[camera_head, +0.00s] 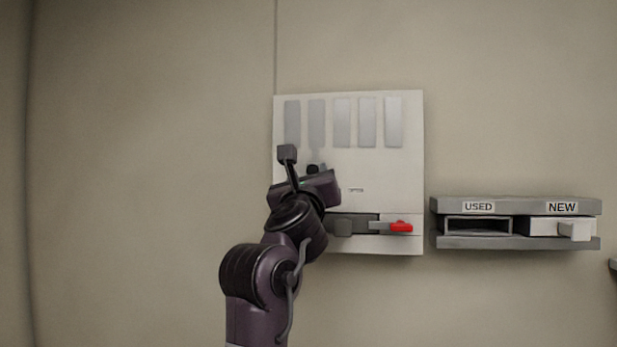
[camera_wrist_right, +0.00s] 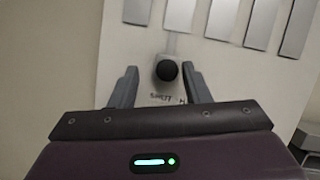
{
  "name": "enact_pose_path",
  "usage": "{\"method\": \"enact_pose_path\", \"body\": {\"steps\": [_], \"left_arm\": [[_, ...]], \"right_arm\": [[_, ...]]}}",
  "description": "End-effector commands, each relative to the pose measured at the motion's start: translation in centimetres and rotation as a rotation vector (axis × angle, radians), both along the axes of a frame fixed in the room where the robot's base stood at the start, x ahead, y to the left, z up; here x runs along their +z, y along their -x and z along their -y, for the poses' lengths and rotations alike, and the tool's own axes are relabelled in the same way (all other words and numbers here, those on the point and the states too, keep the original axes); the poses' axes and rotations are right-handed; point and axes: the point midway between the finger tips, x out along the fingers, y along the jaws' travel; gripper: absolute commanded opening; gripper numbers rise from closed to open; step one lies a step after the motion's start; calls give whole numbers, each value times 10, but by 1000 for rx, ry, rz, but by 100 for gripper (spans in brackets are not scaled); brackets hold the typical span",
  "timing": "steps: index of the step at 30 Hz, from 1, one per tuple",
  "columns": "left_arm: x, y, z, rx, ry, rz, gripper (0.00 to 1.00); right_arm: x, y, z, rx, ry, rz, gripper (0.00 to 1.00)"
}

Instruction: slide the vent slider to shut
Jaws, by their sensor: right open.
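The vent slider's black round knob (camera_wrist_right: 166,71) sits on a white wall panel (camera_wrist_right: 228,75), below the light grey stem under one of several grey slats (camera_wrist_right: 180,12). My right gripper (camera_wrist_right: 162,84) is open, with one finger on each side of the knob and visible gaps on both sides. In the head view, my right gripper (camera_head: 303,170) is over the panel's lower left and one finger is hard to see. Lettering below the knob, beginning "SHUT", is partly hidden. My left gripper is not in view.
Low on the panel (camera_head: 390,180) are a dark slot with a grey block (camera_head: 342,227) and a red-tipped lever (camera_head: 401,226). To the right, a grey wall holder (camera_head: 474,242) has an empty USED bay and a NEW bay with a white piece (camera_head: 574,231). The wall at left is bare.

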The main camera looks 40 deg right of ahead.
Motion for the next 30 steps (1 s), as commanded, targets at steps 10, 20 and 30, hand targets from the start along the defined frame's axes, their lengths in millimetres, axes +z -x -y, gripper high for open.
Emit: {"method": "enact_pose_path", "body": {"steps": [10,20,30], "left_arm": [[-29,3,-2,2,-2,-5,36],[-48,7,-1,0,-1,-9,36],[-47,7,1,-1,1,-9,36]], "right_arm": [[-19,24,-25,4,0,4,43],[-31,49,-49,2,-1,-1,43],[-30,49,-49,1,0,-2,43]]}}
